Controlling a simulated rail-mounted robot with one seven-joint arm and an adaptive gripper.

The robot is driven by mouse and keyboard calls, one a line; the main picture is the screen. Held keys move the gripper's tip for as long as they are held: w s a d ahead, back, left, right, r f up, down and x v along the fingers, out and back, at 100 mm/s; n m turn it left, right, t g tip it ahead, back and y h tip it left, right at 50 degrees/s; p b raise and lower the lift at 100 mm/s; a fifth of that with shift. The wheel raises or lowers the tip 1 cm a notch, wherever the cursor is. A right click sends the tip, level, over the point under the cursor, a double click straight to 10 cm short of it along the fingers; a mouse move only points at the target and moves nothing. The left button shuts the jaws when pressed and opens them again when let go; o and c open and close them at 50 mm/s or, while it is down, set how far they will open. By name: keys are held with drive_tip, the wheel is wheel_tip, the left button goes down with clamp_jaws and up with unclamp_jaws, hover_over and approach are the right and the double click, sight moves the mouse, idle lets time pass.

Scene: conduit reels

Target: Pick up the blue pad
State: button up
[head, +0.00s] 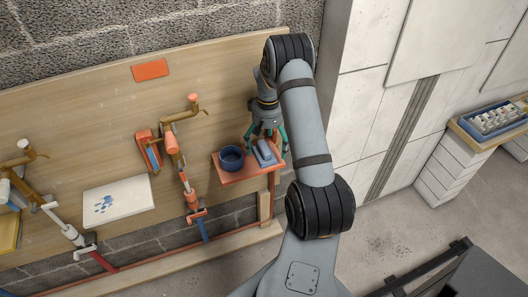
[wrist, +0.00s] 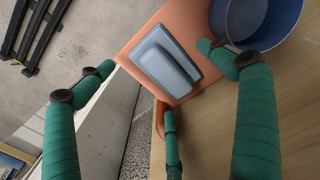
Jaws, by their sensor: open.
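The blue pad (head: 264,154) is a blue-grey block with a raised grip. It lies on the small orange shelf (head: 232,177) fixed to the wooden board. In the wrist view the pad (wrist: 160,58) sits near the middle of the orange surface (wrist: 136,42), tilted in the picture. My gripper (head: 267,142) is open, its green fingers spread over the pad from above. In the wrist view my gripper (wrist: 156,62) has a fingertip on each side of the pad and a third finger below. Nothing is held. I cannot tell whether any finger touches the pad.
A dark blue bowl (head: 231,158) stands on the shelf beside the pad, close to the right finger in the wrist view (wrist: 265,40). Pipes and valves (head: 178,150) and a white panel (head: 118,198) are on the board to the left. A blue tray (head: 490,122) stands far right.

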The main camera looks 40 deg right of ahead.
drive_tip(key=shift+f, duration=0.8)
drive_tip(key=shift+c, duration=0.3)
drive_tip(key=c, duration=1.3)
drive_tip(key=shift+r, duration=0.1)
